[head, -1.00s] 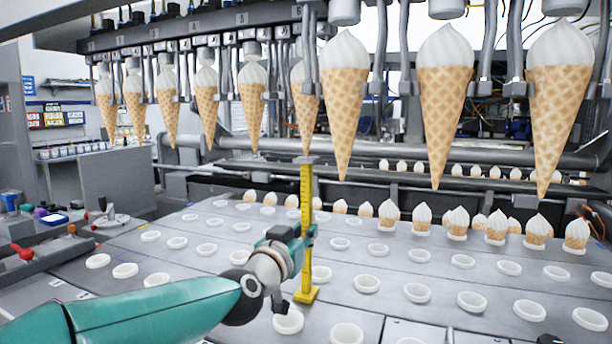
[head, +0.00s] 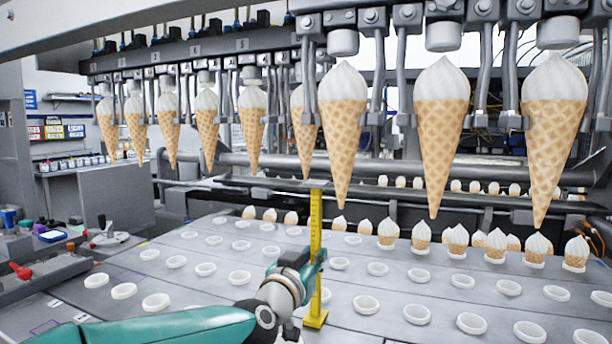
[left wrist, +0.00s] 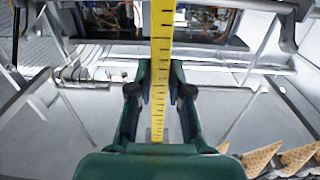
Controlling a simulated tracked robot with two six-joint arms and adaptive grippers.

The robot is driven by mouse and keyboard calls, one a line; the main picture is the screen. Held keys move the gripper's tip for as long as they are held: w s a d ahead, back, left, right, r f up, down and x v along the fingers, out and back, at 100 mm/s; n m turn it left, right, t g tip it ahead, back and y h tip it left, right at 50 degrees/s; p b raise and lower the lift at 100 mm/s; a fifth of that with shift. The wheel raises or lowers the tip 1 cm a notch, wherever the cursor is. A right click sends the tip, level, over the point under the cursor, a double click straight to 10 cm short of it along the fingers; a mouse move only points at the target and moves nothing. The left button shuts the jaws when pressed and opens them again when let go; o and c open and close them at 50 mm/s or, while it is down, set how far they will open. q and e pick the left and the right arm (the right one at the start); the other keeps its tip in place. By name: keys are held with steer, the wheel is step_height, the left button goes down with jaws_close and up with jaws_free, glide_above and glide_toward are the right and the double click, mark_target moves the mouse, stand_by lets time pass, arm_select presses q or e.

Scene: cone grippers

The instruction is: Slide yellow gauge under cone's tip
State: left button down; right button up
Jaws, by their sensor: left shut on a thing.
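The yellow gauge (head: 316,225) stands upright, with black marks, a grey top plate and a yellow foot at deck level. I cannot tell whether the foot touches the deck. My left gripper (head: 314,258) is shut on its lower half. In the left wrist view the gauge (left wrist: 161,60) runs between the two fingers. Several waffle cones with white tops hang tip down. One large cone (head: 341,140) has its tip just right of the gauge and appears lower than the top plate. A smaller cone (head: 305,125) ends near the plate in the picture; their depth is unclear.
The grey deck (head: 225,300) carries rows of white rings (head: 366,305). Small filled cones (head: 458,238) stand in a row behind and to the right. A horizontal pipe (head: 400,168) runs behind the cones. Large hanging cones (head: 440,130) continue to the right.

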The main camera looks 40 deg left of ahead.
arm_select(q)
steer(key=shift+w+d+r+p, duration=0.1)
steer(key=shift+w+d+p, duration=0.1)
steer(key=shift+d+p, duration=0.5)
steer(key=shift+w+d+p, duration=0.15)
steer(key=shift+d+p, duration=0.2)
steer(key=shift+d, duration=0.55)
steer(key=shift+r, duration=0.1)
